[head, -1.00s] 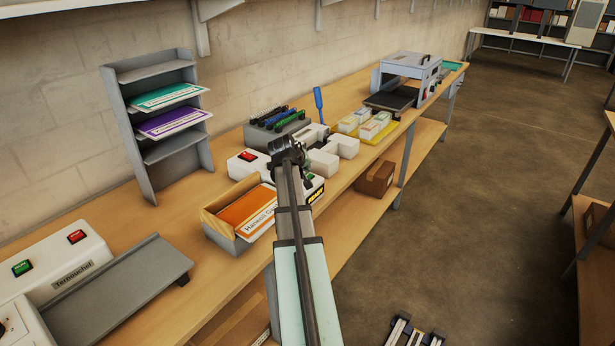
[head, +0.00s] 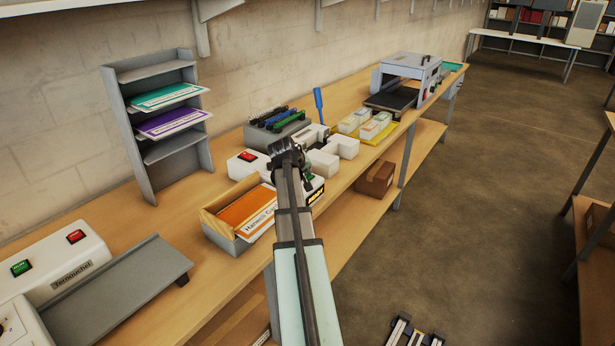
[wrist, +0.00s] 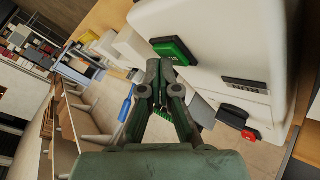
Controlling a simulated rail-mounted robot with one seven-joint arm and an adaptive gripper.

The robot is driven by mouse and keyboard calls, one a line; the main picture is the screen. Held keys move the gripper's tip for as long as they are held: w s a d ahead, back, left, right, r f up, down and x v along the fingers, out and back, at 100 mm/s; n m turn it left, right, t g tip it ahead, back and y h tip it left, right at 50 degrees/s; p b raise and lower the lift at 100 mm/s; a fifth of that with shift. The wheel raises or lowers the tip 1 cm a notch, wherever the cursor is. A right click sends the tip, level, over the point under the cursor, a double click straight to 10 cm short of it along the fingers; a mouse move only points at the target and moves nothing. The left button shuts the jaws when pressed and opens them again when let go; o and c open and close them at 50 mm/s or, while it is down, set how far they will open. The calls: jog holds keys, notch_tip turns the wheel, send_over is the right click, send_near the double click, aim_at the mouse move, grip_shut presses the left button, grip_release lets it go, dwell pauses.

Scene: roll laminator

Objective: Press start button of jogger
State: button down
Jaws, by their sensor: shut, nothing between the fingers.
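The jogger is a white housing (head: 240,166) on the bench, behind the box of orange cards. Its red button (head: 247,156) shows at its left end in the head view; my gripper (head: 287,152) hides much of its right part. In the wrist view the white housing (wrist: 220,40) fills the upper right, with a green button (wrist: 172,50) and a red button (wrist: 238,117) with a dark label between them. My gripper (wrist: 158,66) is shut and empty, its fingertips right at the lower edge of the green button. I cannot tell whether they touch it.
A box of orange cards (head: 221,233) stands in front of the jogger. A second white machine (head: 50,262) with green and red buttons stands at the near left.

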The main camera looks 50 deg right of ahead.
aim_at(306, 176)
jog(key=shift+f, duration=0.25)
jog(key=shift+r, duration=0.15)
dwell(0.3)
jog(key=shift+r+p, duration=0.4)
jog(key=shift+r, duration=0.35)
jog(key=shift+r, duration=0.1)
jog(key=shift+r+p, duration=1.4)
jog(key=shift+r, duration=1)
